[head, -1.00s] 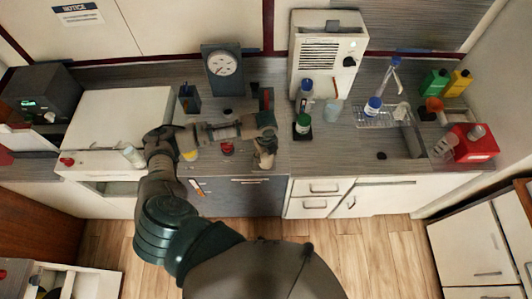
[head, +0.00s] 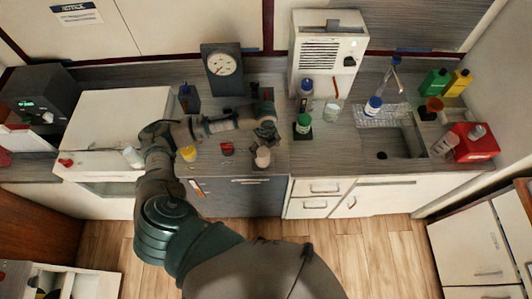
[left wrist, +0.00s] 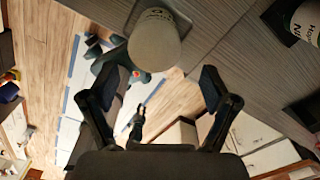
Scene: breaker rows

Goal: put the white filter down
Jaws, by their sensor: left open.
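The white filter (head: 263,156), a pale, short cylinder, stands on a dark square pad near the front edge of the counter. My left gripper (head: 265,132) is just behind and above it in the head view. In the left wrist view the filter (left wrist: 154,40) is ahead of my left gripper (left wrist: 157,85), whose fingers are spread wide with clear gaps on both sides. Nothing is held between them. The filter looks upright; part of the pad (left wrist: 178,22) shows beside it. My right gripper is not in view.
A green-capped bottle (head: 303,124) stands on a dark pad to the right of the filter. A red item (head: 227,149) and a yellow one (head: 189,154) are to the left. A sink (head: 395,143) and a red container (head: 471,143) are farther right.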

